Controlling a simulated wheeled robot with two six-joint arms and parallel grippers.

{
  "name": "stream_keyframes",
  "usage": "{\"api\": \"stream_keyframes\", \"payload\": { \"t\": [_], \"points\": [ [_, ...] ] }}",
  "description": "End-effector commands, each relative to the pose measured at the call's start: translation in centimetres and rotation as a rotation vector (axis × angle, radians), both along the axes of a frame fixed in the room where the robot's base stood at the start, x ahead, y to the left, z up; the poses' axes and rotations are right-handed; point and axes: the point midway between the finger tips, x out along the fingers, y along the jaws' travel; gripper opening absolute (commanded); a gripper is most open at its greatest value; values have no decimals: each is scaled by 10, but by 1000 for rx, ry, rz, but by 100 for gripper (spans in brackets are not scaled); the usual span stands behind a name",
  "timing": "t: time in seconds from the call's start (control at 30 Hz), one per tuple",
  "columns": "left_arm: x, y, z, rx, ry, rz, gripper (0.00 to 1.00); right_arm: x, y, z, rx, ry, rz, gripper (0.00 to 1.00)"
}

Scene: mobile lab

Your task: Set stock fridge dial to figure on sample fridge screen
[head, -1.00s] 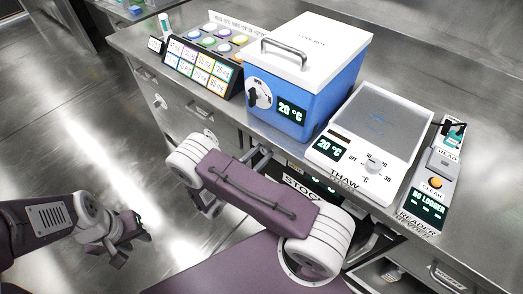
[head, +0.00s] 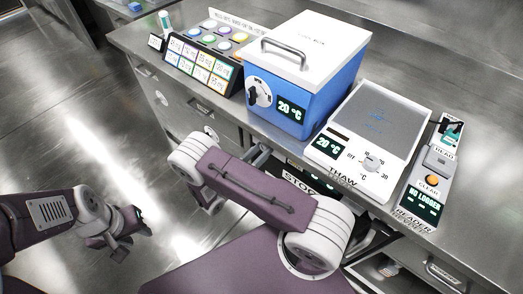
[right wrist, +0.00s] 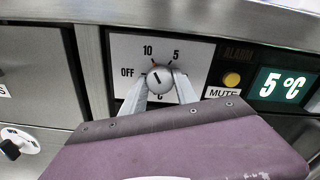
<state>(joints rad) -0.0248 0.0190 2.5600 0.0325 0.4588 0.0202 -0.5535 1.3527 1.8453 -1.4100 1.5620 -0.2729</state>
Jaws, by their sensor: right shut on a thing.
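In the right wrist view my right gripper (right wrist: 160,88) is shut on the round white dial knob (right wrist: 158,77), one finger on each side. The dial plate (right wrist: 124,52) is marked OFF, 10 and 5. The knob's dark mark tilts up and slightly left, nearest the 10. To its right a screen (right wrist: 281,86) reads 5 °C. My left gripper (head: 138,222) hangs over the floor at left, away from everything. No screen is readable as the sample fridge's.
On the counter stand a blue cool box (head: 318,75) reading 20 °C, a thaw plate (head: 375,112) reading 20 °C, and a reader (head: 424,196) showing NO LOGGER. A yellow MUTE button (right wrist: 231,79) is right of the dial. The floor at left is clear.

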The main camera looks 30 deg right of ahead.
Motion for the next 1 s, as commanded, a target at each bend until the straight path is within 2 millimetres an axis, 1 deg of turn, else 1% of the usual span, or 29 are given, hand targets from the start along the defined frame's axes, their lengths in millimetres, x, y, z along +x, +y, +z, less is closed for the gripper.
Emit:
{"api": "stream_keyframes", "payload": {
  "t": [0.13, 0.17, 0.2, 0.23, 0.57, 0.67, 0.8, 0.9, 1.0],
  "points": [
    [0, 0, 0, 0, 0, 0, 36, 0, 0, -1, 1, 0, 1, 0],
    [0, 0, 0, 0, 0, 0, 36, 0, 0, -1, 1, 0, 1, 38],
    [0, 0, 0, 0, 0, 0, 36, 0, 0, -1, 1, 0, 1, 50],
    [0, 0, 0, 0, 0, 0, 36, 0, 0, -1, 1, 0, 0, 57],
    [0, 0, 0, 0, 0, 0, 36, -1, 2, 0, 1, -1, 1, 57],
    [0, 0, 1, 0, 0, 0, 36, -5, 16, 0, 1, -2, 4, 57],
    [0, 0, 3, 0, 0, 0, 36, -18, 47, 0, 2, -2, 6, 57],
    [0, 0, 3, 0, 0, 0, 36, -26, 65, 0, 3, -2, 5, 57],
    [0, 0, 2, 0, 0, 0, 36, -31, 78, 0, 1, -1, 4, 57]
  ]
}}
